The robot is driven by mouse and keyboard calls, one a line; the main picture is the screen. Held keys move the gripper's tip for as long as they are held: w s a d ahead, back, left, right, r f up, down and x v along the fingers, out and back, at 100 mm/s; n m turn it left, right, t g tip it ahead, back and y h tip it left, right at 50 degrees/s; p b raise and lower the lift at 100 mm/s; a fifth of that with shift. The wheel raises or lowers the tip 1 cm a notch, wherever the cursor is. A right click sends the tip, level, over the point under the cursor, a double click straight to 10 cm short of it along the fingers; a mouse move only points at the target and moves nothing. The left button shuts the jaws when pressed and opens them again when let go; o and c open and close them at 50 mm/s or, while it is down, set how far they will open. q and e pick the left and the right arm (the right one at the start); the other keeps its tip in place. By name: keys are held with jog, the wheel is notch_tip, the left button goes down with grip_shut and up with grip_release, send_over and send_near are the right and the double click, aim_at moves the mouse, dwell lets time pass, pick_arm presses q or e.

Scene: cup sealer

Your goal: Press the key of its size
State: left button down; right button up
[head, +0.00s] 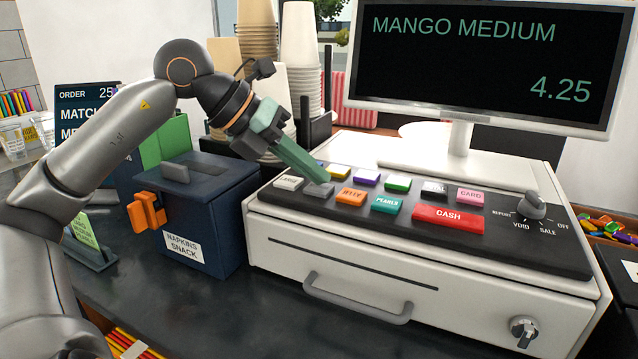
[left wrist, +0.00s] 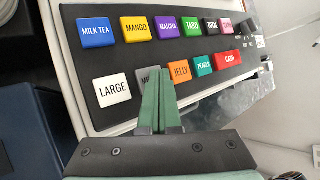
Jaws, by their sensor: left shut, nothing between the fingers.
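The register's key panel (head: 520,255) carries coloured keys. My left gripper (head: 318,176) is shut and empty, its green fingertips at the grey key (head: 318,190) in the front row. In the left wrist view the fingertips (left wrist: 160,85) cover part of this grey key (left wrist: 145,78), whose label starts with "ME". I cannot tell whether they touch it. The white LARGE key (left wrist: 113,90) lies to its left and the orange JELLY key (left wrist: 180,71) to its right. The yellow MANGO key (left wrist: 136,30) is in the back row. The screen (head: 480,60) reads "MANGO MEDIUM 4.25". My right gripper is not in view.
A red CASH key (head: 448,217) and a rotary key switch (head: 533,207) sit to the right on the panel. A dark blue napkin box (head: 215,215) stands left of the register. Stacked cups (head: 300,60) stand behind.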

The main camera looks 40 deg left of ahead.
aim_at(311, 189)
pick_arm(q)
jog(key=shift+r+p, duration=0.3)
jog(key=shift+r, duration=0.25)
jog(key=shift+r+p, duration=2.1)
jog(key=shift+r, duration=0.4)
jog(key=shift+r, duration=0.1)
